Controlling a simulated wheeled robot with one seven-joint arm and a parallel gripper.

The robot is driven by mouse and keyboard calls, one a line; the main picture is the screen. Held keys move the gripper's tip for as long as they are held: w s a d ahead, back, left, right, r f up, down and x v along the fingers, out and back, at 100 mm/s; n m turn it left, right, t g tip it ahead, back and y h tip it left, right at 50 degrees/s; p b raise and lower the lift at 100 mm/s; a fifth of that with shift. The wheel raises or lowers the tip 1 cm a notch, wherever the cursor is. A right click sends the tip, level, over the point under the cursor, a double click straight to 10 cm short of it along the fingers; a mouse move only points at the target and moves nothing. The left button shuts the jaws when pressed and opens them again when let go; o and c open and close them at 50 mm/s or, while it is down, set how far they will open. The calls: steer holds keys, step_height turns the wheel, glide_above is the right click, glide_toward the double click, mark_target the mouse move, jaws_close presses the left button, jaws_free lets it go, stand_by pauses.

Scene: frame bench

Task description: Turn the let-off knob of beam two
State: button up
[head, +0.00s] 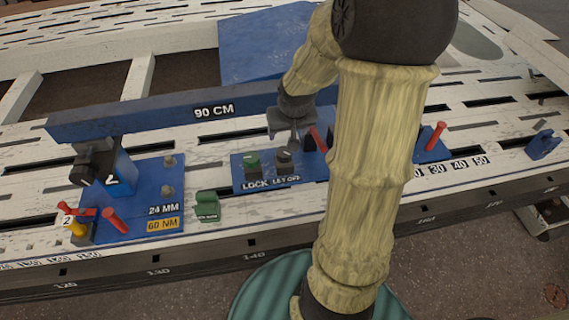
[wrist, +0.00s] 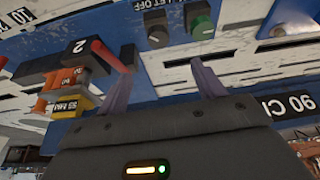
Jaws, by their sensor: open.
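The let-off knob (head: 284,157) is a dark grey round knob on a blue plate marked LOCK and LET OFF. It also shows in the wrist view (wrist: 158,33), at the top. The green lock knob (head: 252,163) stands just left of it. The blue beam (head: 165,115), marked 90 CM, runs behind them, and its left block carries a 2 (head: 112,181). My gripper (head: 297,142) is above and close to the let-off knob. In the wrist view my gripper (wrist: 162,82) has its two fingers apart with nothing between them, and both knobs lie beyond the fingertips.
Red levers (head: 115,220) stand on the left block, and another red lever (head: 436,136) stands at right. A green block (head: 207,206) sits on the slotted white bench (head: 225,238). My arm hides part of the bench and beam at right.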

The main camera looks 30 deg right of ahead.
mark_target(284, 152)
steer(key=shift+w+d+f, duration=0.2)
steer(key=shift+d+f, duration=0.1)
steer(key=shift+d, duration=0.1)
steer(key=b+x, duration=1)
steer(key=x, duration=0.7)
steer(key=shift+w+f, duration=0.2)
steer(key=c, duration=1)
steer(key=shift+r, duration=0.1)
